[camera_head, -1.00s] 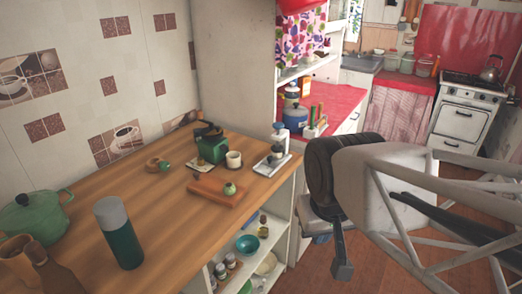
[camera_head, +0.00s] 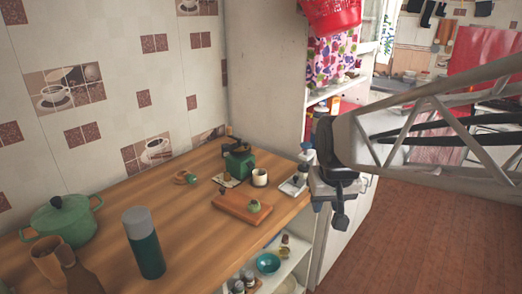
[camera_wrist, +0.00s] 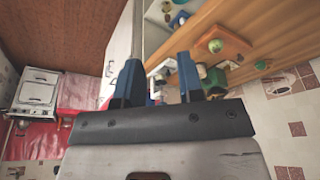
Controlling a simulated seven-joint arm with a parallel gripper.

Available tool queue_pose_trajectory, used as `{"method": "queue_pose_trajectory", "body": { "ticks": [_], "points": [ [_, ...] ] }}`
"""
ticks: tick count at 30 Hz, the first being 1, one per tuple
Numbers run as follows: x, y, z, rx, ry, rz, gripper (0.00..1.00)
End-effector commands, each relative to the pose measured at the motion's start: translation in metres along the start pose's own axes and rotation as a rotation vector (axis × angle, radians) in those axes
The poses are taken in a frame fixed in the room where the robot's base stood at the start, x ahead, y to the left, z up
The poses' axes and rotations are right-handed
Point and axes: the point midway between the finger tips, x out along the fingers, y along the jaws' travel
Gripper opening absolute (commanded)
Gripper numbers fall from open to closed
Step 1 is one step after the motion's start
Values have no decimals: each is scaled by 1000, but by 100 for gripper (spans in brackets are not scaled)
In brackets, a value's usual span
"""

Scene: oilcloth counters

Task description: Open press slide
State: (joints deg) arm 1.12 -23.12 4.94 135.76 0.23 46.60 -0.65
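Which object is the press is not certain. One candidate is a small upright device with a pale top (camera_head: 307,158) by a white tray (camera_head: 290,188) at the counter's right end. Another is a green box-shaped device with a dark top (camera_head: 238,163), behind a white mug (camera_head: 260,178). I cannot make out a slide on either. My gripper (camera_head: 341,212) is just right of the counter's end, apart from both. In the wrist view, my gripper (camera_wrist: 156,72) has its two blue fingers apart with nothing held; small counter items show beyond and partly behind them.
A wooden board (camera_head: 238,207) carries a small green round thing (camera_head: 254,205). A cabinet wall (camera_head: 266,75) rises behind. Open shelves hold a teal bowl (camera_head: 268,263). Floor at right is clear.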

Motion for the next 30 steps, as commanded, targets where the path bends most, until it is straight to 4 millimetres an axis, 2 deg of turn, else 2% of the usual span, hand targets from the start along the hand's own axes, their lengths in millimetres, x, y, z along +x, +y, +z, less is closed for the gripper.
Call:
{"method": "queue_pose_trajectory", "body": {
  "ticks": [3, 17, 30],
  "points": [
    [10, 1, -28, 0, 6, -1, 35],
    [58, 7, -133, -4, 42, -5, 35],
    [124, 14, -225, -7, 76, -5, 35]
  ]
}}
